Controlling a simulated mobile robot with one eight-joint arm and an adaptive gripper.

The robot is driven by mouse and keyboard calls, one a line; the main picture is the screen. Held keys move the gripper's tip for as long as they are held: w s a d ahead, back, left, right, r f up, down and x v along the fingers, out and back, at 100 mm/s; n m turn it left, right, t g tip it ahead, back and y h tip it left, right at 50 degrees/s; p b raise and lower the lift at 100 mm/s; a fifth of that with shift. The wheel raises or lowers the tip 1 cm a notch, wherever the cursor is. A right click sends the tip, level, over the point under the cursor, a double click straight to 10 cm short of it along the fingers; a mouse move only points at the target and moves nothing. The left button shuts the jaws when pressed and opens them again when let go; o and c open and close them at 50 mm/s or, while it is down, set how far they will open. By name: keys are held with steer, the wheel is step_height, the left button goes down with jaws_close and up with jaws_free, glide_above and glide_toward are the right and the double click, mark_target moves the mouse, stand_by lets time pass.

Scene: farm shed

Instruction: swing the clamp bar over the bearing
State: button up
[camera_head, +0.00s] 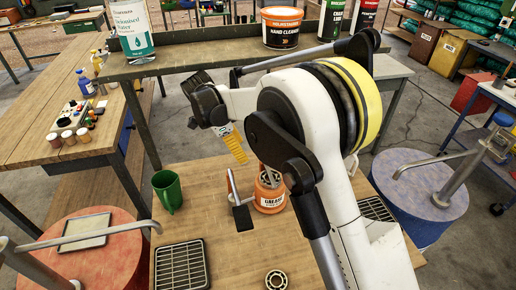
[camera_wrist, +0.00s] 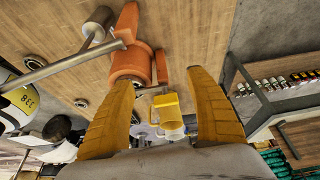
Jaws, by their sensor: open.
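My gripper (camera_head: 240,155) is above the wooden bench, left of my arm. In the wrist view its two yellow fingers (camera_wrist: 165,90) are spread wide, with nothing held between them. A ring-shaped bearing (camera_head: 268,281) lies on the bench at the bottom edge of the head view, apart from my gripper. A dark pad on a thin upright with a red-orange part (camera_head: 242,217) stands below my gripper; it may belong to the clamp bar, but I cannot tell. A metal rod (camera_wrist: 65,63) crosses the upper left of the wrist view.
A red drum (camera_head: 105,262) and a blue drum (camera_head: 415,195) flank the bench. Bare wood lies between mug and pad.

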steer(key=a, duration=0.2)
steer(key=s+a, duration=0.1)
steer(key=a, duration=0.2)
steer(key=shift+a, duration=0.1)
stand_by(0.3)
